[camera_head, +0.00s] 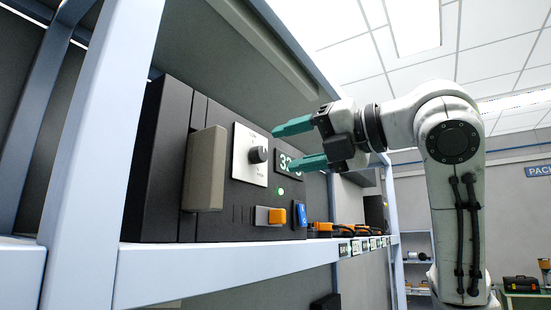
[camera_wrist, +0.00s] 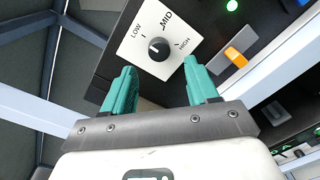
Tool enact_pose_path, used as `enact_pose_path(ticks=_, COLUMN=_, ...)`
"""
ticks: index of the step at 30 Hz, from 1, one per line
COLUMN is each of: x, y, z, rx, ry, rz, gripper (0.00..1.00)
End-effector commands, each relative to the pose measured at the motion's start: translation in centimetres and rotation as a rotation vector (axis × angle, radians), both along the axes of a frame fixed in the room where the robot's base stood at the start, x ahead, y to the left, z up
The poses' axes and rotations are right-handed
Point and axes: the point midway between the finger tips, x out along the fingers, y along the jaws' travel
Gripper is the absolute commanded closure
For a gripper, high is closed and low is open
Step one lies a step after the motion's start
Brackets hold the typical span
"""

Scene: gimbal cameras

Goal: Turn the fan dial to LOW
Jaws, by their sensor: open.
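The fan dial is a round black knob (camera_head: 258,154) on a white plate, on the front of a dark panel (camera_head: 225,215). In the wrist view the knob (camera_wrist: 158,48) is seen face on, with LOW, MID and HIGH printed around it. Its light pointer mark is too small to read for certain. My gripper (camera_head: 283,149) has teal fingers, open and empty, in front of the panel. In the wrist view my gripper (camera_wrist: 160,68) has its fingertips on either side of the dial's line, apart from the knob.
An orange-ended switch (camera_head: 277,216) and a green light (camera_head: 281,190) are below the dial. A beige box-like cover (camera_head: 205,168) juts out left of it. A green digit display (camera_head: 287,163) is partly behind my fingers. A pale shelf edge (camera_head: 220,268) runs below.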

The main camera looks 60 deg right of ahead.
Motion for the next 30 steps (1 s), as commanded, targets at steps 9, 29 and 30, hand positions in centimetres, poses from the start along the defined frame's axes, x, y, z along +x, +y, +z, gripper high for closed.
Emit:
enact_pose_path(ticks=9, x=-4.8, y=0.0, z=0.0, rx=-0.001, ry=0.0, rz=0.0, gripper=0.41)
enact_pose_path(ticks=29, x=-5.4, y=0.0, z=0.0, rx=0.0, ry=0.002, rz=0.001, gripper=0.41)
enact_pose_path(ticks=30, x=-5.4, y=0.0, z=0.0, rx=0.0, ry=0.002, rz=0.001, gripper=0.41)
